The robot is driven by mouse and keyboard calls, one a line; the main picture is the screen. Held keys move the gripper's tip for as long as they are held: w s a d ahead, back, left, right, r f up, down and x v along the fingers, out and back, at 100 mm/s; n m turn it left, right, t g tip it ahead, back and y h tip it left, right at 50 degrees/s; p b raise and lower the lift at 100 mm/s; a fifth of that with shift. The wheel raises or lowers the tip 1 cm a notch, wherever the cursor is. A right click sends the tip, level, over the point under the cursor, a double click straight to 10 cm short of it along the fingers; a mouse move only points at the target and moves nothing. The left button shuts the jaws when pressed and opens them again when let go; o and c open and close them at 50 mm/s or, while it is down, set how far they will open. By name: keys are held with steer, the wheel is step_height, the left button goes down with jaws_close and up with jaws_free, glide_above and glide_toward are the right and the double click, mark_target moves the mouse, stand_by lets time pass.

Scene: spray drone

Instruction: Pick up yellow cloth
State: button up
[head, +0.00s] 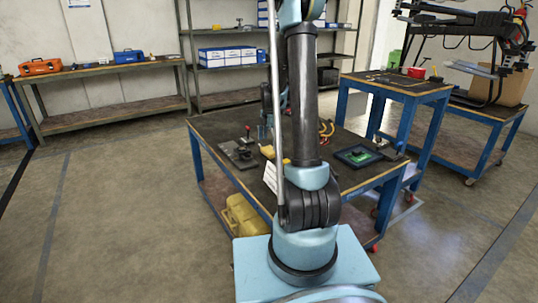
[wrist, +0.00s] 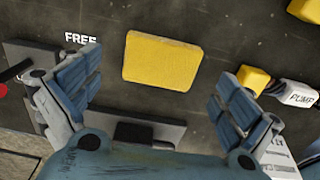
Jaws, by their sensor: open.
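The yellow cloth (wrist: 162,60) lies flat on the dark table top in the wrist view, a folded, roughly square pad. My gripper (wrist: 155,98) is open above the table, with its blue fingers spread to the left and right of the cloth and nearer the bottom of the picture. The fingers are apart from the cloth and hold nothing. In the head view a yellow patch (head: 267,151) shows on the table beside my arm; my arm hides much of that area and the gripper.
The blue-legged work table (head: 205,125) also holds a black device at left (head: 238,154) and a tray with a green item (head: 358,155). A yellow-ended part labelled PUMP (wrist: 298,93) lies right of the gripper. A yellow case (head: 243,215) sits on the lower shelf.

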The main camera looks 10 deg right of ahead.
mark_target(270, 149)
steer(key=shift+s+f, duration=0.1)
steer(key=shift+f, duration=1.25)
steer(key=c, duration=0.9)
step_height(270, 149, up, 10)
steer(key=shift+r, duration=0.1)
steer(key=shift+o, duration=0.5)
steer(key=shift+c, duration=1.2)
